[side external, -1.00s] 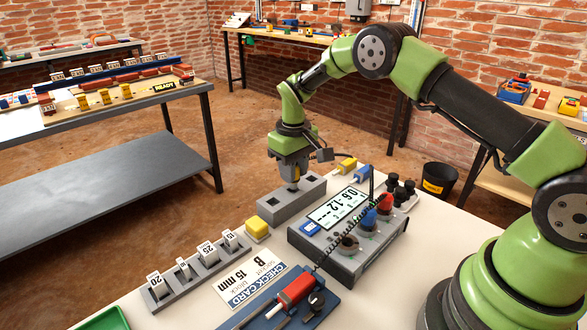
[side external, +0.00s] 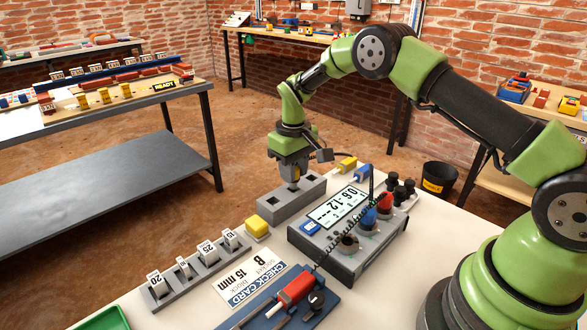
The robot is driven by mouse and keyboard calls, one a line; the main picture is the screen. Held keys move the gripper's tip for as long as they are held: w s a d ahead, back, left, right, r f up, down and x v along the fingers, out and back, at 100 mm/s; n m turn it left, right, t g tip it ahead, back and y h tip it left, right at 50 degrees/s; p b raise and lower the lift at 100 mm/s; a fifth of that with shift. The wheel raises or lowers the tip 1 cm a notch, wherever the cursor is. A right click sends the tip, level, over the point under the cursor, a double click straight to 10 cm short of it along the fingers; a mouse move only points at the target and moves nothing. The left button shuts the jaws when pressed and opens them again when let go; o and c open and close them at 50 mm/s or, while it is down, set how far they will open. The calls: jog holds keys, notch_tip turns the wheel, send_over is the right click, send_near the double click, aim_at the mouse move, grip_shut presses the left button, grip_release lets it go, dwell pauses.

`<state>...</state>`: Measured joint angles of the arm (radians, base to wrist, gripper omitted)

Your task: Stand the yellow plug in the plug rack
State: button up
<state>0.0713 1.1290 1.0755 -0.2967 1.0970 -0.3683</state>
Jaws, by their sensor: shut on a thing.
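My gripper (side external: 293,184) points straight down over the middle of a long grey block with square holes (side external: 268,211). It is shut on a small yellowish thing (side external: 295,174), which I take for the yellow plug; the jaws hide most of it. A dark lower end shows at the block's top, but I cannot tell how deep it sits. The block looks like the plug rack, with an open hole on either side of my gripper. A yellow piece (side external: 347,163) and a blue piece (side external: 363,173) lie behind it.
A grey meter box (side external: 348,244) with a display and coloured knobs stands right of the block. A yellow-topped button (side external: 257,226), a rack of numbered pieces (side external: 178,289), a check card (side external: 246,279) and a red-handled tool (side external: 296,289) lie in front. Black posts (side external: 400,192) stand behind the meter.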

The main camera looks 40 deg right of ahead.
jog(key=shift+f, duration=0.95)
dwell(0.6)
jog(key=o, duration=1)
jog(key=c, duration=0.3)
jog(key=shift+c, duration=0.2)
jog(key=shift+r, duration=3.55)
